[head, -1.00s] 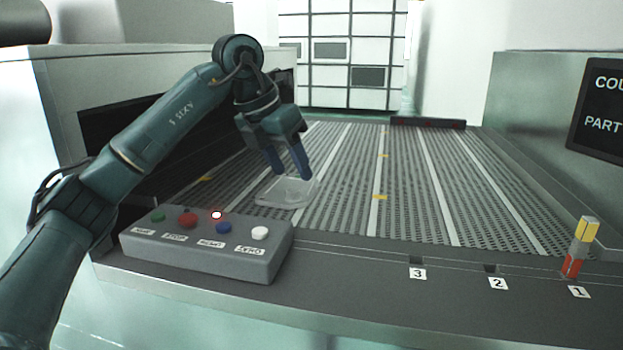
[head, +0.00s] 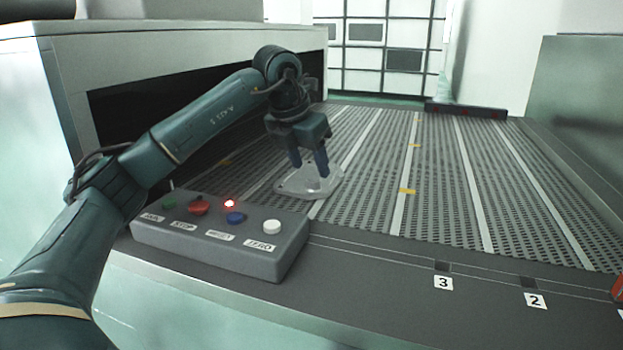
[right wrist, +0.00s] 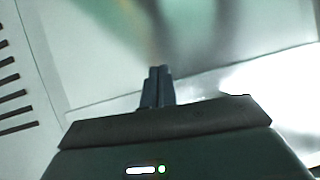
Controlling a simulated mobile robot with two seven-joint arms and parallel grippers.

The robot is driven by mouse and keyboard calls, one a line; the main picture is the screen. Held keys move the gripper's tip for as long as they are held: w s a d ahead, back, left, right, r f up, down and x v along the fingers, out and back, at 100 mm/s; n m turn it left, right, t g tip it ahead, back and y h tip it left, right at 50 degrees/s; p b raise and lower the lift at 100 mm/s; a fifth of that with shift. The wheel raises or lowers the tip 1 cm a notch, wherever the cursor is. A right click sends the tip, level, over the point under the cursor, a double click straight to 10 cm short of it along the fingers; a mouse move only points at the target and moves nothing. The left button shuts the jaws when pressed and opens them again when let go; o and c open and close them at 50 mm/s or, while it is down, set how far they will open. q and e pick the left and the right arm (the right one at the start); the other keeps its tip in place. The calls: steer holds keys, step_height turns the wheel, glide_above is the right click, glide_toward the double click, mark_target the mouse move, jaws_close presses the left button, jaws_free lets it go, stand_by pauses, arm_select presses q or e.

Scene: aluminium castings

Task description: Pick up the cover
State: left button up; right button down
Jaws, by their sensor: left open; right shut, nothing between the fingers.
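Nothing is clearly held. My right gripper (right wrist: 157,73) shows only in the right wrist view, with its fingers together and empty, away from the cover.
A grey button box (head: 215,246) with several coloured buttons and a lit red lamp stands at the bed's front left. The conveyor bed (head: 440,200) is clear to the right. Numbered slots (head: 442,267) line the front edge.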

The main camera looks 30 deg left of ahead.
mark_target(313, 179)
arm_select(q)
steer(key=shift+a+x, duration=0.2)
steer(key=shift+x, duration=1.8)
steer(key=shift+c, duration=0.5)
steer(key=shift+r, duration=0.1)
jaws_close()
